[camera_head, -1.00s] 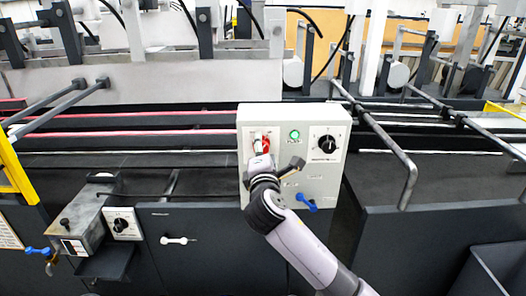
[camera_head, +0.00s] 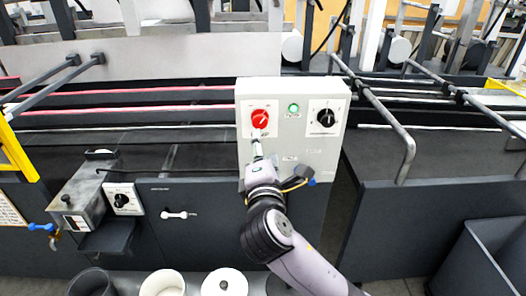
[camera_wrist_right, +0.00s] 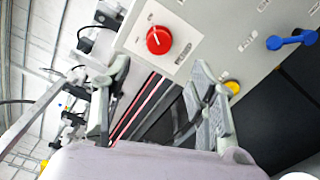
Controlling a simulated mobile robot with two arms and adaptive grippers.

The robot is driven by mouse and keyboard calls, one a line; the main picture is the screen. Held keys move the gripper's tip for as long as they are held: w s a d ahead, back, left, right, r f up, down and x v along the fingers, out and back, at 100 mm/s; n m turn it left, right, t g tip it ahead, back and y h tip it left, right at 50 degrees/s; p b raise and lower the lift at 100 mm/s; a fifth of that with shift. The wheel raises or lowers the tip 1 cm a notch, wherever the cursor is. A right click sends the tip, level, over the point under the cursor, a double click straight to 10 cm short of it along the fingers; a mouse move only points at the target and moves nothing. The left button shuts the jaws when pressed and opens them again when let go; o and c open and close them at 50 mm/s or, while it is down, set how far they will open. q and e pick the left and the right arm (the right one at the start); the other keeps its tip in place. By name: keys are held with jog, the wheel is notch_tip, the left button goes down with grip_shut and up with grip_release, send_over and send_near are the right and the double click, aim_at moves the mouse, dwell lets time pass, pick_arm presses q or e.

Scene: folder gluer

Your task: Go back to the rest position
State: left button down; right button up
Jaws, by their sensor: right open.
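My right gripper (camera_head: 258,150) is in front of the light grey control box, just below its red rotary knob (camera_head: 260,119). In the right wrist view the gripper's two fingers (camera_wrist_right: 160,100) are spread apart with nothing between them. The red knob (camera_wrist_right: 159,40) shows beyond the fingertips there, apart from them. The control box (camera_head: 328,150) also carries a green lit button (camera_head: 293,108) and a black rotary knob (camera_head: 326,117). The lower left part of the box is hidden behind my right gripper and wrist. My left gripper is not in view.
A blue handle (camera_wrist_right: 290,39) sticks out from the box in the right wrist view. Metal rails (camera_head: 400,140) run along the machine at right. A small grey unit (camera_head: 80,195) stands at left.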

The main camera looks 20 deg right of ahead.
jog(key=shift+s, duration=0.2)
dwell(0.3)
notch_tip(320, 180, down, 34)
jog(key=w+m+g+y, duration=0.1)
jog(key=m+g+y, duration=0.2)
jog(key=g, duration=0.3)
jog(key=s+d+f+m+g, duration=0.1)
jog(key=s+f+g, duration=0.1)
jog(key=s+f, duration=0.35)
jog(key=s+d+f+m+g+y, duration=0.1)
jog(key=s+f+m, duration=0.15)
jog(key=f, duration=0.65)
jog(key=s+d+f+m+g, duration=0.1)
jog(key=s+f+g, duration=0.1)
jog(key=s+f, duration=0.4)
jog(key=s+d+f+m+g, duration=0.1)
jog(key=s+f+m, duration=0.2)
jog(key=s+f, duration=0.3)
jog(key=s+d+f+m+g, duration=0.1)
jog(key=s+f, duration=0.5)
jog(key=s, duration=1.1)
jog(key=s+d+f+m+g+y, duration=0.1)
jog(key=s+f+m+g, duration=0.2)
jog(key=s, duration=0.9)
notch_tip(320, 180, down, 4)
jog(key=shift+s+d+r+m, duration=0.15)
jog(key=shift+d+m, duration=0.15)
jog(key=shift+m, duration=0.55)
